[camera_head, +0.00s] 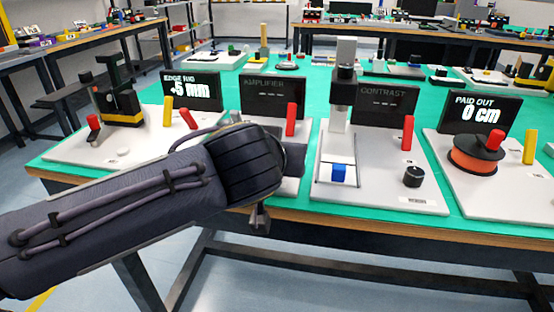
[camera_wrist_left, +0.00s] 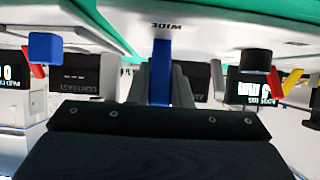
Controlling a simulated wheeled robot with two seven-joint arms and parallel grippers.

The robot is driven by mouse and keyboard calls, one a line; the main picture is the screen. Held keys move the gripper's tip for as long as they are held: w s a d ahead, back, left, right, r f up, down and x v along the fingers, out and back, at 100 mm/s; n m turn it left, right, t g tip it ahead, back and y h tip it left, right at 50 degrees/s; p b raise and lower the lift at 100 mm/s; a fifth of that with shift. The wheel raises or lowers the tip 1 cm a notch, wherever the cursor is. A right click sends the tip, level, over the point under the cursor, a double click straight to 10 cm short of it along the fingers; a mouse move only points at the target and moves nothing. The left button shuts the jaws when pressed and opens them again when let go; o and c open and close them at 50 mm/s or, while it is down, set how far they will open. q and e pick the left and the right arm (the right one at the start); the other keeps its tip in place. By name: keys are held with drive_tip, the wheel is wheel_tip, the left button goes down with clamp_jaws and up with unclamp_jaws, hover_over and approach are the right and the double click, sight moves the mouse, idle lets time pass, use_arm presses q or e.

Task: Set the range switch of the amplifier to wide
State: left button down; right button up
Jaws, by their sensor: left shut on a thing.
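The amplifier's dark display (camera_head: 272,96) stands at the middle of the green table in the head view and shows only dashes. My left arm hides most of its panel. In the upside-down left wrist view, a blue lever (camera_wrist_left: 160,68) comes off the pale amplifier panel (camera_wrist_left: 215,22) close to the printed word WIDE (camera_wrist_left: 176,26). My left gripper (camera_wrist_left: 160,92) is shut on this lever, with a grey finger on either side. Which position the lever is in cannot be told. My right gripper is in neither view.
Right of the amplifier stands the contrast station (camera_head: 388,182) with a blue block (camera_head: 339,173) and a black knob (camera_head: 413,177). A red post (camera_head: 291,119) rises behind my arm. The edge station (camera_head: 90,150) is left, the paid-out reel (camera_head: 476,162) far right.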

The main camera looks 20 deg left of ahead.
use_arm(q)
drive_tip(key=c, duration=1.3)
unclamp_jaws()
drive_tip(key=p+v, duration=0.2)
drive_tip(key=v, duration=0.5)
drive_tip(key=shift+r, duration=0.1)
drive_tip(key=shift+s+r, duration=0.1)
drive_tip(key=shift+s, duration=0.3)
drive_tip(key=shift+d, duration=0.1)
